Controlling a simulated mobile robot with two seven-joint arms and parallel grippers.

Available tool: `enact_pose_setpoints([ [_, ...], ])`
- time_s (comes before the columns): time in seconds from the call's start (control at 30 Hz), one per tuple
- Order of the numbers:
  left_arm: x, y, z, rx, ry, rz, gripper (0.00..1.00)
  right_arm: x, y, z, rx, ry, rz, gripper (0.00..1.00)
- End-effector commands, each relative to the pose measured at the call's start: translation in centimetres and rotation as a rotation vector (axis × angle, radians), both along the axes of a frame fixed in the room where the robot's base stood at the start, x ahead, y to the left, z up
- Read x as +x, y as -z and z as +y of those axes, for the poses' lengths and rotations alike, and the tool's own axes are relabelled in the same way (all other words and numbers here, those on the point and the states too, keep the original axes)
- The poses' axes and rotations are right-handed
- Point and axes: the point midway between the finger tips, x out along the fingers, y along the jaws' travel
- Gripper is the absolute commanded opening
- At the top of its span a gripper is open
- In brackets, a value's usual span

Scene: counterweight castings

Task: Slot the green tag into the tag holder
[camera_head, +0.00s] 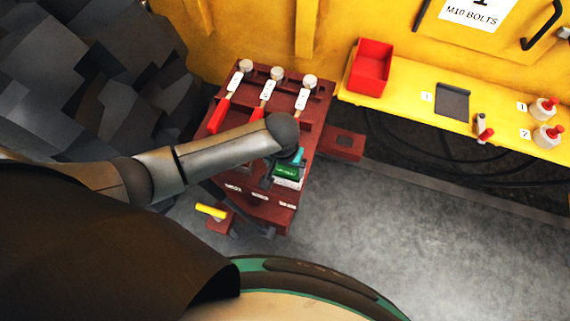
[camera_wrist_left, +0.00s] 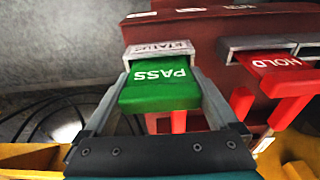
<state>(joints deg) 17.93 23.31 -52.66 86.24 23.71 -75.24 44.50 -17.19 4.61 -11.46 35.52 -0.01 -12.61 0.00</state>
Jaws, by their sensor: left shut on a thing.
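My left gripper (camera_head: 287,167) is over the near right part of the dark red stand. In the left wrist view, my left gripper (camera_wrist_left: 161,97) is shut on the green tag (camera_wrist_left: 160,88), a flat piece reading PASS, with a finger on each side edge. The green tag (camera_head: 286,173) shows small in the head view. The tag holder (camera_wrist_left: 158,49), a pale open frame marked STATUS, is directly ahead of the tag and lined up with it. The tag's far edge is at the holder's mouth; I cannot tell whether it is inside. My right gripper is not in view.
A red HOLD tag (camera_wrist_left: 268,62) sits in a neighbouring holder. The dark red stand (camera_head: 262,207) carries several levers, some with red handles (camera_head: 219,116). A yellow ledge (camera_head: 400,97) at the right bears a red bin (camera_head: 371,66) and red-topped bottles (camera_head: 544,108). Grey floor is open at the lower right.

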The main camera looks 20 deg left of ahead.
Motion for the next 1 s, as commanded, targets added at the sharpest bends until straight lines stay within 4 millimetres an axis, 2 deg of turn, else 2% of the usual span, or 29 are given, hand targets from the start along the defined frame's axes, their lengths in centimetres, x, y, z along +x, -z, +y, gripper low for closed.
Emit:
enact_pose_setpoints([
  [1.0,-0.03,0.61,-0.03,0.000,-0.001,0.001,0.38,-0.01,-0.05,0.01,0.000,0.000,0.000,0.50],
])
